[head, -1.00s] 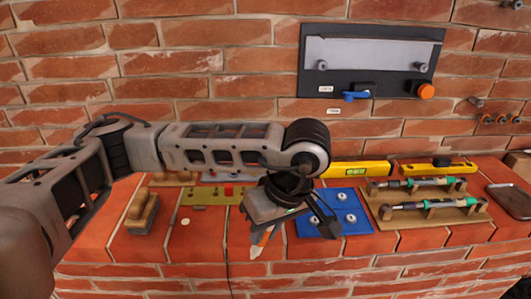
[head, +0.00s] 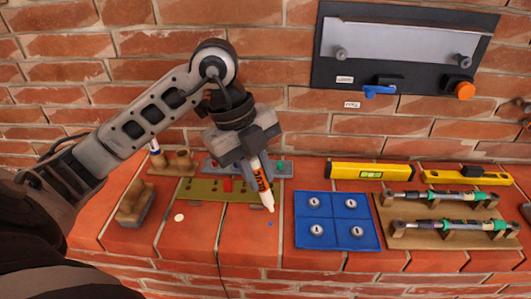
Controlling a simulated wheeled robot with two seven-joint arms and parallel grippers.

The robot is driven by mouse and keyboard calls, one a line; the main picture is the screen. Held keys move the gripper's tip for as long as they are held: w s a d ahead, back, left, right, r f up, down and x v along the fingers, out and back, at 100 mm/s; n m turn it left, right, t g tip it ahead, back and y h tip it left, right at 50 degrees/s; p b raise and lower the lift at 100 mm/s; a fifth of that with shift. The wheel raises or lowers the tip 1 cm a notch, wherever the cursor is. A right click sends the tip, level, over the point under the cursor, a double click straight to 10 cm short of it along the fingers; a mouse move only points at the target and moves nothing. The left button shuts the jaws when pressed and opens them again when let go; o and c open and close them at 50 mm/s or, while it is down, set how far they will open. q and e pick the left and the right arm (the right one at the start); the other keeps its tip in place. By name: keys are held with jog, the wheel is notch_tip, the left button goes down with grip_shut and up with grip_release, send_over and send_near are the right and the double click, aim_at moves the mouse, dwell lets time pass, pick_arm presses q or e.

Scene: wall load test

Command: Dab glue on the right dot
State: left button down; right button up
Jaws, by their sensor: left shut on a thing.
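My left gripper (head: 250,160) is shut on a white glue tube (head: 264,186) with dark lettering on an orange band. The tube tilts, its pale nozzle pointing down and slightly right. The nozzle tip appears just above a small blue dot (head: 270,224) on the brick ledge in the picture; the exact gap cannot be told. A larger pale dot (head: 179,217) lies on the ledge further left. My right gripper is not in view.
A blue mat (head: 338,234) with several round metal pieces lies just right of the blue dot. Right of it is a wooden rack (head: 450,238) with torque tools. A green plate (head: 205,190), wooden float (head: 135,206) and yellow level (head: 370,171) also lie around.

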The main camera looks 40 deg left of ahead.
pick_arm(q)
jog(key=n, duration=0.3)
jog(key=shift+w+a+r+t, duration=0.25)
jog(key=shift+w+a+t, duration=0.05)
jog(key=shift+t, duration=0.1)
jog(key=shift+f+b, duration=0.5)
jog(key=shift+f, duration=0.45)
notch_tip(320, 180, down, 4)
jog(key=b, duration=0.2)
jog(key=shift+r+b, duration=0.25)
jog(key=shift+b, duration=0.15)
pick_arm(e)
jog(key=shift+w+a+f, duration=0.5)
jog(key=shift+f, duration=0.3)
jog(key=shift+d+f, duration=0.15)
pick_arm(q)
jog(key=shift+f+b, duration=0.6)
jog(key=shift+f, duration=0.15)
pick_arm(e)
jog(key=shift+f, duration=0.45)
